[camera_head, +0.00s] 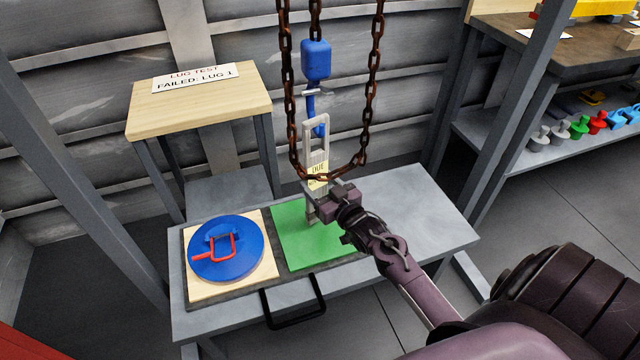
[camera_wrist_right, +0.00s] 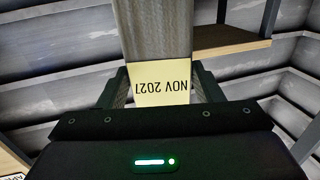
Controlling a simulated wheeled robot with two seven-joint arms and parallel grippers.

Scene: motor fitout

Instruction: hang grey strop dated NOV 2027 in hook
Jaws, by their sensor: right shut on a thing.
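The grey strop (camera_head: 316,155) stands upright, a long loop with a yellow tag (camera_head: 318,172). In the right wrist view the tag reads NOV 2027 (camera_wrist_right: 162,85), upside down. My right gripper (camera_head: 325,205) is shut on the strop's lower part, above the green mat. The blue hook (camera_head: 321,128) hangs under a blue block (camera_head: 316,60). The strop's top end overlaps the hook in the head view; I cannot tell whether the hook passes through the loop. My left gripper is not in view.
A rusty chain (camera_head: 376,75) hangs in a loop around the hook and strop. Below are the green mat (camera_head: 295,240) and a blue disc with a red shackle (camera_head: 226,262) on a grey bench (camera_head: 420,215). A wooden stand (camera_head: 200,95) bears a LUG TEST sign (camera_head: 195,78).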

